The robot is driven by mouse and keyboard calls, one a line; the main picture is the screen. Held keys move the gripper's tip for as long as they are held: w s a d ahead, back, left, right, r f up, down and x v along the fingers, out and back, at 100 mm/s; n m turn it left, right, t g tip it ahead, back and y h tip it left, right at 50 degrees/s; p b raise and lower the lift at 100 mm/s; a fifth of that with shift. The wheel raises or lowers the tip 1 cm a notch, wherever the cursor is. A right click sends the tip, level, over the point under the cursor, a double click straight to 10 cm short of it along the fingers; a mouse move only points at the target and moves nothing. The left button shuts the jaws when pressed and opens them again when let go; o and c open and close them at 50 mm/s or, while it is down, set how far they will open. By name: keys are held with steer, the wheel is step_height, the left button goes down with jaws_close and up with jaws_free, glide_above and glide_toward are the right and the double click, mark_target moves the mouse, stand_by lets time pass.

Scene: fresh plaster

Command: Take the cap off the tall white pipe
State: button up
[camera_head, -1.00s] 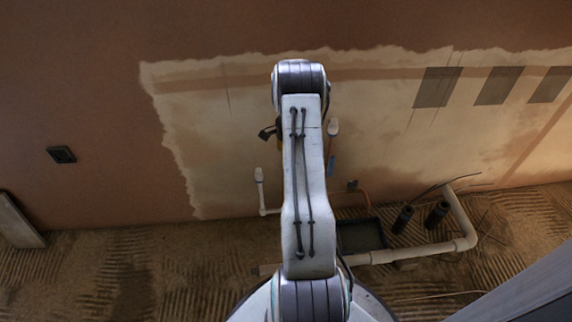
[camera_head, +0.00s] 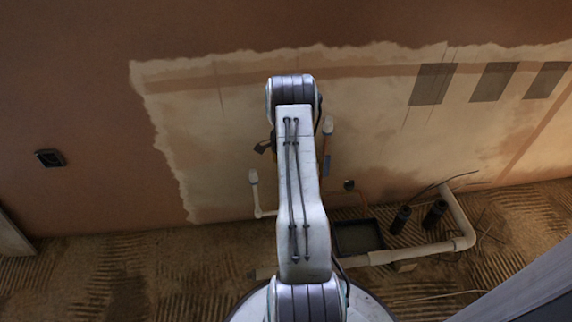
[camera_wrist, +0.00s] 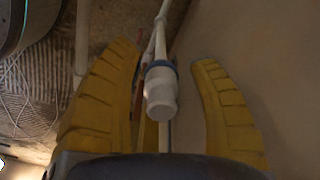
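Two capped white pipes stand by the wall in the head view. The tall white pipe's cap (camera_head: 328,125) shows just right of my arm, and the shorter pipe's cap (camera_head: 254,176) is left of it. In the wrist view, a white cap (camera_wrist: 160,94) with a blue band sits on a white pipe (camera_wrist: 161,32). I cannot tell for sure which pipe this is. My gripper (camera_wrist: 164,56) is open, with its yellow fingers on either side of this cap and visible gaps to both. My arm hides most of the gripper in the head view.
A dark floor box (camera_head: 360,236), thick pale drain pipe (camera_head: 425,252) and two black pipe stubs (camera_head: 402,217) lie right of my arm. A blue piece (camera_head: 326,166) shows below the tall cap. The plaster wall (camera_head: 215,120) is close behind.

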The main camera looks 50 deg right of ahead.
steer(key=c, duration=0.8)
